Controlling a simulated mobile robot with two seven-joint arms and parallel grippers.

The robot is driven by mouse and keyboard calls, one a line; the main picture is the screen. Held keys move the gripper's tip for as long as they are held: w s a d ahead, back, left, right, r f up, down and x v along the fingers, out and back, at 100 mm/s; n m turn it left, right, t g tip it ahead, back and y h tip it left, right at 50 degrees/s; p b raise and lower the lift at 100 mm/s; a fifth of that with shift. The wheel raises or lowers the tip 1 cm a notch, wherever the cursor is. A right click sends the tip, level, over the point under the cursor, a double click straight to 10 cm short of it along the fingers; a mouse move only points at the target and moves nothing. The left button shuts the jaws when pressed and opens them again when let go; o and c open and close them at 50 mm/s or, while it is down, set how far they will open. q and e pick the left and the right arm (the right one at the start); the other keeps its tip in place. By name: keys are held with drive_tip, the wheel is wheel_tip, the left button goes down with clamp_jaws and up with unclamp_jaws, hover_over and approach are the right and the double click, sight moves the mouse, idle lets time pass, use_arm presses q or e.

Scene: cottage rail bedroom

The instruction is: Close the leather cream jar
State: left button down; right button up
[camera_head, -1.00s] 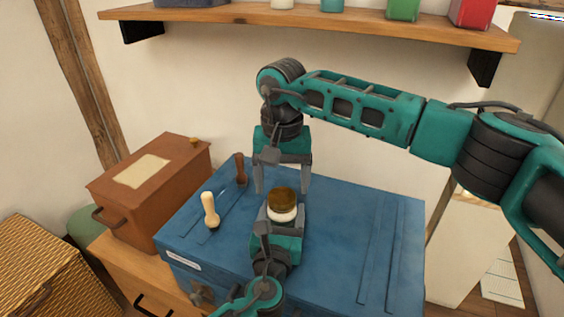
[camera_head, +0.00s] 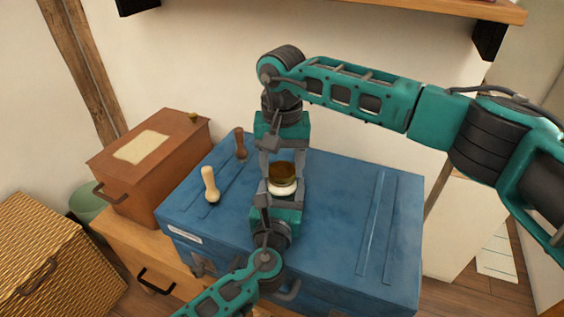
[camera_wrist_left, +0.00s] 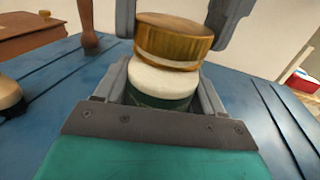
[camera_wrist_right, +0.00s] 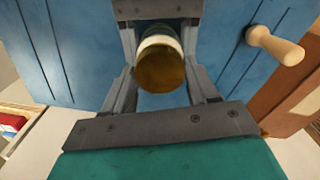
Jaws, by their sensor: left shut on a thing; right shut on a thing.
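The leather cream jar (camera_head: 281,187) is a small pot with a white upper body. A dark green lower part of the jar (camera_wrist_left: 160,97) shows in the left wrist view. Its gold-brown lid (camera_head: 282,169) sits on top, and in the left wrist view the lid (camera_wrist_left: 173,40) looks slightly tilted and offset to the right. My left gripper (camera_head: 284,193) is shut on the jar from the front, above the blue trunk. My right gripper (camera_head: 283,164) points down from above and is shut on the lid, which faces its wrist camera (camera_wrist_right: 160,72).
The blue trunk (camera_head: 335,225) lies below, mostly clear on its right. A cream-handled tool (camera_head: 210,185) and a brown-handled one (camera_head: 240,145) stand at its left. A brown box (camera_head: 150,170) and wicker basket (camera_head: 50,250) are farther left. A wooden shelf (camera_head: 400,8) hangs above.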

drive_tip(key=shift+c, duration=1.3)
drive_tip(key=m, duration=1.4)
drive_tip(key=shift+m, duration=0.3)
drive_tip(key=m, duration=1)
drive_tip(key=shift+f+m, duration=0.1)
drive_tip(key=shift+m, duration=0.3)
drive_tip(key=m, duration=1)
drive_tip(key=shift+m, duration=0.3)
drive_tip(key=m, duration=0.4)
drive_tip(key=shift+m, duration=0.4)
drive_tip(key=o, duration=1.2)
drive_tip(key=shift+o, duration=0.2)
